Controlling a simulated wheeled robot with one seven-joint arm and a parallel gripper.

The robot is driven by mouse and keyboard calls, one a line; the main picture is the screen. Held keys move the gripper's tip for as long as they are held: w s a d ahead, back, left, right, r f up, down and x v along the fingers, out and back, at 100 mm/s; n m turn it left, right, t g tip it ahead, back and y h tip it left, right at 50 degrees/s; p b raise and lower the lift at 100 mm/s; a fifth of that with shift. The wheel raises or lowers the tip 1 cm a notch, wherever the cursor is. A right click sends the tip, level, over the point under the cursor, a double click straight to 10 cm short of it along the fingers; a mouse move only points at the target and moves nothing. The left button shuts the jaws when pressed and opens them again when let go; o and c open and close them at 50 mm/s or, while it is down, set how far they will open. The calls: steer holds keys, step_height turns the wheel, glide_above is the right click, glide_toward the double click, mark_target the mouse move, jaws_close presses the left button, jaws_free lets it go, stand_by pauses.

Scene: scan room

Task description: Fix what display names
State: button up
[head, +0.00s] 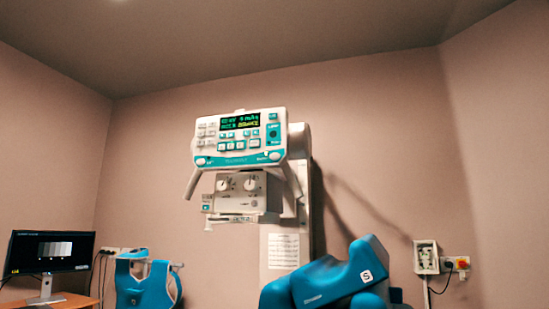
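A white and teal control panel (238,150) hangs high on the column of the scan unit, in the middle of the head view. Its small dark display (240,122) is lit, with green characters on top that seem to include "kV" and "mAs". Yellow characters are at the lower right of the display, too small and blurred to read. Buttons surround the display. A grey box with two round knobs (243,191) is under the panel. My gripper is not in view.
A monitor (50,250) showing grey bars stands on a wooden desk (75,301) at lower left. A blue and white piece of equipment (147,282) is beside it. A large blue body marked "S" (330,280) fills the lower middle. A wall socket box (426,257) and red-yellow switch (462,264) are at right.

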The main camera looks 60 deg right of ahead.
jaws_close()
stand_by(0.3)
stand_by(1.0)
